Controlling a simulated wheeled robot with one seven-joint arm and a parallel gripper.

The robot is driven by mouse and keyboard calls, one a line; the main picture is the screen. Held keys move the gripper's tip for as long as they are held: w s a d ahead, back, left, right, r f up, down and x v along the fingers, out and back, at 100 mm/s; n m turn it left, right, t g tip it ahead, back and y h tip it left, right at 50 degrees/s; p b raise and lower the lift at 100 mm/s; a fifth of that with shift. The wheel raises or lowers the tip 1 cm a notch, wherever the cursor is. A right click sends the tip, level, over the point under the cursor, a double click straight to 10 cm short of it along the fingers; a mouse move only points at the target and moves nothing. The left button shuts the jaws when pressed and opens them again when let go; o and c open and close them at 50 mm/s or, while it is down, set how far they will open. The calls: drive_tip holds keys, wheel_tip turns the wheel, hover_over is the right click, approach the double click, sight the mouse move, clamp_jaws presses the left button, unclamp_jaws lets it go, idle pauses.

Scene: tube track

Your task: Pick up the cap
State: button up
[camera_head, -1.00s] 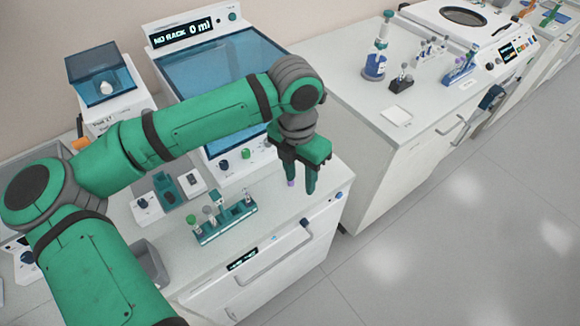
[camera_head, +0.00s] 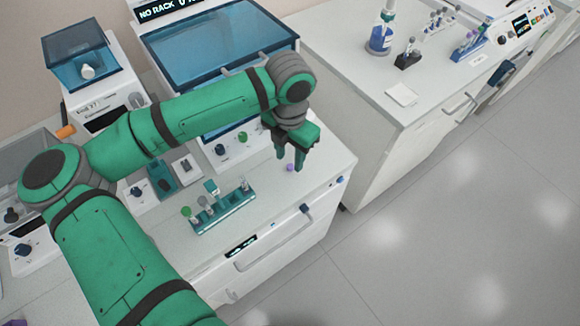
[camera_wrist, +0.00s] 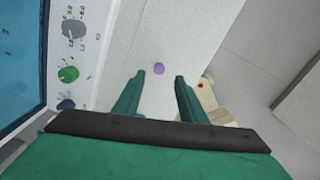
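A small purple cap (camera_head: 290,168) lies on the white bench top near its right end. In the wrist view the cap (camera_wrist: 159,68) sits just beyond the fingertips, roughly midway between them. My gripper (camera_head: 290,166) is above the bench, pointing down, close to the cap. In the wrist view my gripper (camera_wrist: 160,75) has its two green fingers apart with nothing between them. I cannot tell the exact height of the fingertips above the bench.
A teal rack with tubes (camera_head: 222,214) stands left of the cap. A machine with a blue lid (camera_head: 215,65) is behind, its knobs facing the cap. A second bench (camera_head: 380,125) is to the right across a gap. The bench around the cap is clear.

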sight(290, 166)
drive_tip(key=f, duration=0.4)
drive_tip(key=shift+w+d, duration=0.1)
drive_tip(key=shift+w, duration=0.15)
drive_tip(key=shift+c, duration=0.7)
drive_tip(key=c, duration=0.7)
drive_tip(key=shift+c, duration=0.2)
drive_tip(key=shift+r, duration=0.15)
